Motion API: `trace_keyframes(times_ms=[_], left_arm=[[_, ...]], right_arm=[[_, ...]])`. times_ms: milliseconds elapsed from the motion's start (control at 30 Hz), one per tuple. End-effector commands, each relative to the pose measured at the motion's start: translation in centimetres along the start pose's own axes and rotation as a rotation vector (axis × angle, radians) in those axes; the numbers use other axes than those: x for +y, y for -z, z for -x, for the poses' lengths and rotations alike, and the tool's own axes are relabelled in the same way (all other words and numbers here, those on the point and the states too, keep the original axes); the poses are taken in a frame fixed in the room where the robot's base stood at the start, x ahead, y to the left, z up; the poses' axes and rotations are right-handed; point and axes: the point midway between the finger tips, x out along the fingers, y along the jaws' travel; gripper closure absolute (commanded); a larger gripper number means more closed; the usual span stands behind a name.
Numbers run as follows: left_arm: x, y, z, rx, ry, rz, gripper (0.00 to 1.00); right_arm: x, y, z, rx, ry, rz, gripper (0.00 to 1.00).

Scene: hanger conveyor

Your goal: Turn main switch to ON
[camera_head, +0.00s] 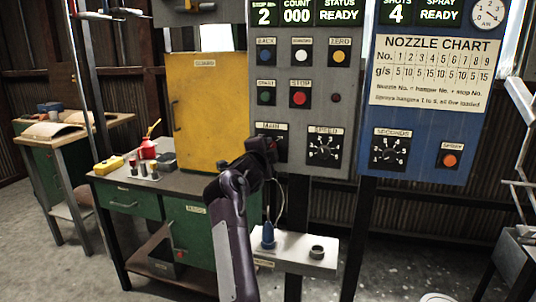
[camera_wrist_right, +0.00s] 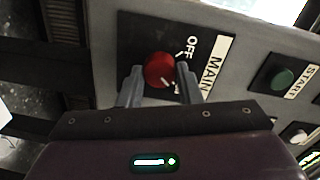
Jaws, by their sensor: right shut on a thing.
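The main switch is a red rotary knob (camera_wrist_right: 159,71) on a black plate, with an OFF mark and a MAIN label (camera_wrist_right: 213,66) beside it in the right wrist view. The knob's white pointer line is partly visible; I cannot tell for certain which position it marks. My right gripper (camera_wrist_right: 160,84) is shut on the knob, one finger on each side. In the head view my right gripper (camera_head: 262,150) reaches the lower left of the grey control panel (camera_head: 342,100) and covers most of the switch. My left gripper is not in view.
Above the switch are the green START button (camera_head: 266,96) and red STOP button (camera_head: 299,97). A dial (camera_head: 324,148) sits to its right. Below is a small shelf (camera_head: 300,252) with a blue-based item (camera_head: 268,238). A yellow cabinet (camera_head: 206,105) stands left, on a workbench.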

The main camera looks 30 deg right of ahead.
Motion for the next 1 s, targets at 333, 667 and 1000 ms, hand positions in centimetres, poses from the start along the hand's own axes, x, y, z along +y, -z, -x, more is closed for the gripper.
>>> trace_keyframes(times_ms=[333,667,1000], left_arm=[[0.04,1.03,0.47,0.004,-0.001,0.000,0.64],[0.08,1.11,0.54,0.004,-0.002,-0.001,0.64],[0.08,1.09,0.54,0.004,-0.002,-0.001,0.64]], right_arm=[[0.22,0.01,-0.02,-0.003,-0.004,-0.076,0.91],[0.21,0.02,-0.02,-0.003,-0.004,-0.079,0.91],[0.12,0.01,-0.01,-0.004,-0.002,-0.078,0.46]])
